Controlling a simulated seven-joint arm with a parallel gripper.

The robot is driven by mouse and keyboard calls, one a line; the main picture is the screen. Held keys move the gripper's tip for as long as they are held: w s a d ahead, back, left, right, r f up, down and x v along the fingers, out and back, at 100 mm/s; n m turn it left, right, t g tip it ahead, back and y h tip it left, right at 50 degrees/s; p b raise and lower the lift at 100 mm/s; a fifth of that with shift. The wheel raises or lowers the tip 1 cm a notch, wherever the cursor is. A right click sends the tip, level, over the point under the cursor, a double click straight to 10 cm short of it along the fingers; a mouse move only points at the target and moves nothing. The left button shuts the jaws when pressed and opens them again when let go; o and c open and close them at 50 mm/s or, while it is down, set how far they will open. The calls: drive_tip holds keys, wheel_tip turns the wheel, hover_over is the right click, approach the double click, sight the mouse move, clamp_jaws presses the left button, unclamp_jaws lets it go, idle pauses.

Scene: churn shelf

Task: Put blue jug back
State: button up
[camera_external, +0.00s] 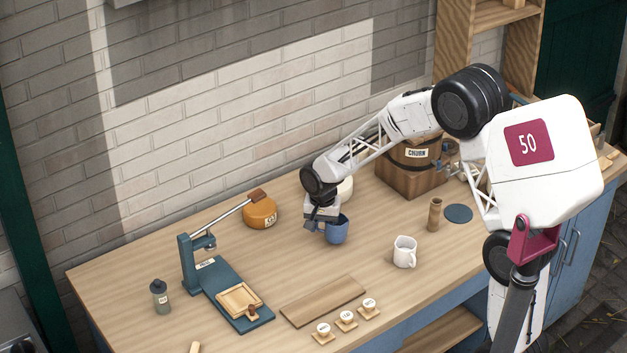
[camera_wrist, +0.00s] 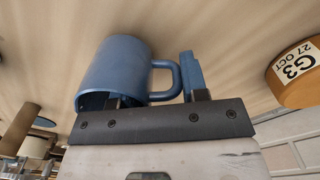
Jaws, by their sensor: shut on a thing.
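The blue jug (camera_external: 338,231) is at my gripper (camera_external: 323,222), in the middle of the table in the external view. In the wrist view the blue jug (camera_wrist: 118,68) fills the left of the picture, with its handle to the right. My gripper (camera_wrist: 155,97) is shut on the blue jug, with one finger at its wall and the other beyond the handle. I cannot tell whether the jug's base touches the table.
The wooden churn (camera_external: 415,153) is behind. An orange cheese wheel (camera_external: 260,213) and blue press (camera_external: 222,286) are left. A board (camera_external: 322,301) lies in front.

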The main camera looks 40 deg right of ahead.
drive_tip(key=shift+f, duration=0.65)
drive_tip(key=shift+f, duration=0.1)
drive_tip(key=o, duration=1.2)
wheel_tip(320, 180, up, 12)
drive_tip(key=shift+r, duration=0.1)
idle(0.5)
